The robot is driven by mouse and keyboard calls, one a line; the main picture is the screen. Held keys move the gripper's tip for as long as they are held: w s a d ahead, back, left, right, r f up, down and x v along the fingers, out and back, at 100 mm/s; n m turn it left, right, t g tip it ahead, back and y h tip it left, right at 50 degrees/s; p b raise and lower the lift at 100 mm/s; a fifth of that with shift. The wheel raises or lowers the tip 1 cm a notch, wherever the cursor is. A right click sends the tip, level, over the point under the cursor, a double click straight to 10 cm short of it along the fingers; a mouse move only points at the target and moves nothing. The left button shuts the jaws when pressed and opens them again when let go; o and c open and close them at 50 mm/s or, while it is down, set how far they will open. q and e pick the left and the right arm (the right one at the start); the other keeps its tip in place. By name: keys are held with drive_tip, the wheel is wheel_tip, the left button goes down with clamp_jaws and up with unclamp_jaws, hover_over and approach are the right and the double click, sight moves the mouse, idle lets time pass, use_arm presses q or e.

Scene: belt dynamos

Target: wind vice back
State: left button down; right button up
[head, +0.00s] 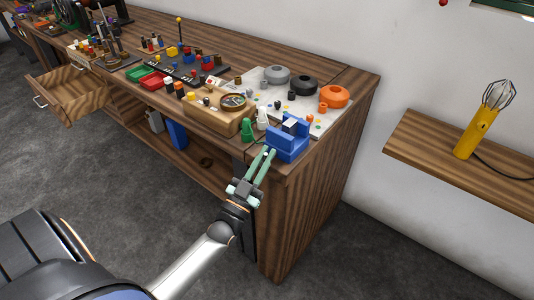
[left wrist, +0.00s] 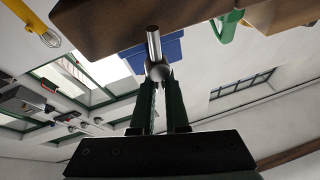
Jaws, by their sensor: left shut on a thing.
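The blue vice (head: 283,151) stands at the near right corner of the workbench, with a grey block (head: 291,126) between its jaws. In the left wrist view, part of the blue vice (left wrist: 172,50) shows behind a metal rod with a round end (left wrist: 154,42). My left gripper (head: 267,152) reaches up to the vice's front from below the bench edge. In the left wrist view its fingers (left wrist: 158,88) are shut on the rod's round end. In the head view the fingers hide most of that part. My right gripper is in neither view.
Green and white pieces (head: 248,128) stand close left of the vice, beside a wooden box with a round dial (head: 233,101). Grey, black and orange round parts (head: 334,96) lie behind. An open drawer (head: 74,92) juts out at left.

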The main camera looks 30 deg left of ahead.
use_arm(q)
drive_tip(key=n+y+p, duration=0.1)
drive_tip(key=n, duration=0.1)
drive_tip(key=n+y+p, duration=0.1)
drive_tip(key=n, duration=0.1)
drive_tip(key=a+n+g+y, duration=0.1)
drive_tip(key=n, duration=0.1)
drive_tip(key=shift+r+p, duration=0.2)
drive_tip(key=shift+p, duration=0.2)
drive_tip(key=shift+w+a+f+n+g+y+p, duration=0.15)
drive_tip(key=shift+n+g+y+p, duration=0.2)
drive_tip(key=shift+n, duration=0.55)
drive_tip(key=shift+s+a+f+n+g+y+p, duration=0.1)
drive_tip(key=shift+n+g+y+p, duration=0.25)
drive_tip(key=shift+n, duration=0.55)
drive_tip(key=c, duration=1.2)
unclamp_jaws()
drive_tip(key=shift+w, duration=0.1)
drive_tip(key=shift+f, duration=0.1)
drive_tip(key=b+v, duration=0.1)
drive_tip(key=v, duration=1.1)
drive_tip(key=shift+s, duration=0.3)
